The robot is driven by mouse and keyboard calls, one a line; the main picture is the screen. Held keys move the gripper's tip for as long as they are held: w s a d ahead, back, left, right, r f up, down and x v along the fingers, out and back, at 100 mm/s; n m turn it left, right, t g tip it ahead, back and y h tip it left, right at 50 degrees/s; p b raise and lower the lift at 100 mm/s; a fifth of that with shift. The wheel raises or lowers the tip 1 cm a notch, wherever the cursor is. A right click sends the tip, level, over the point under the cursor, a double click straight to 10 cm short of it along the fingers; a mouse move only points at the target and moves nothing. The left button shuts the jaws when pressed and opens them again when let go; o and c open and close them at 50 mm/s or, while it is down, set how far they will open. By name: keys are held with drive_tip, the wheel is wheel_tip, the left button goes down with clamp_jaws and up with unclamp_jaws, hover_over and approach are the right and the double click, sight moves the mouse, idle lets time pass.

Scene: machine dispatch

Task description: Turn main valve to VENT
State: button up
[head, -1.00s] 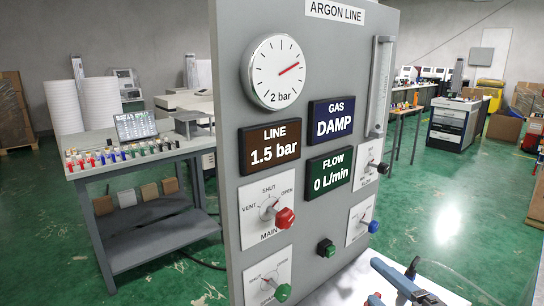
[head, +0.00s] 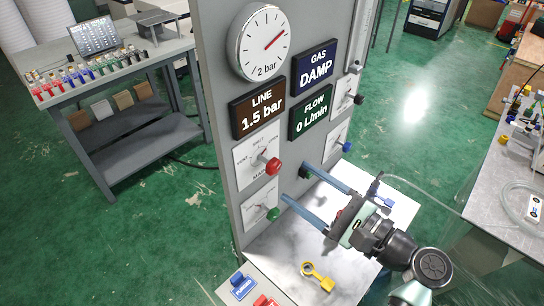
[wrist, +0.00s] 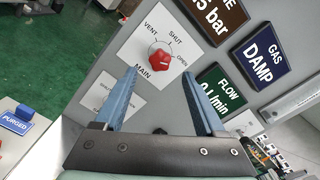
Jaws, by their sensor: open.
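The main valve's red knob (head: 273,167) sticks out of a white dial plate marked VENT, SHUT and OPEN on the grey argon panel. In the wrist view the red knob (wrist: 160,60) is near the top centre, ahead of and between the fingertips. I cannot tell for sure which label it points to. My gripper (head: 296,183) is open and empty, its two blue fingers reaching toward the panel, just right of and below the knob. In the wrist view my gripper (wrist: 158,80) has a wide gap and appears clear of the knob.
A green knob (head: 273,214) sits below the main valve, and a blue knob (head: 347,147) to the right. The displays read LINE 1.5 bar (head: 259,108), GAS DAMP (head: 315,66) and FLOW 0 L/min (head: 311,112). A blue PURGED tag (head: 242,287) and yellow piece (head: 317,275) lie below.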

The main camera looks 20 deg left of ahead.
sight(277, 169)
drive_tip(key=p+x, duration=0.1)
drive_tip(key=x, duration=0.7)
drive_tip(key=shift+f+p, duration=0.1)
drive_tip(key=shift+p, duration=0.3)
drive_tip(key=shift+c, duration=0.4)
clamp_jaws()
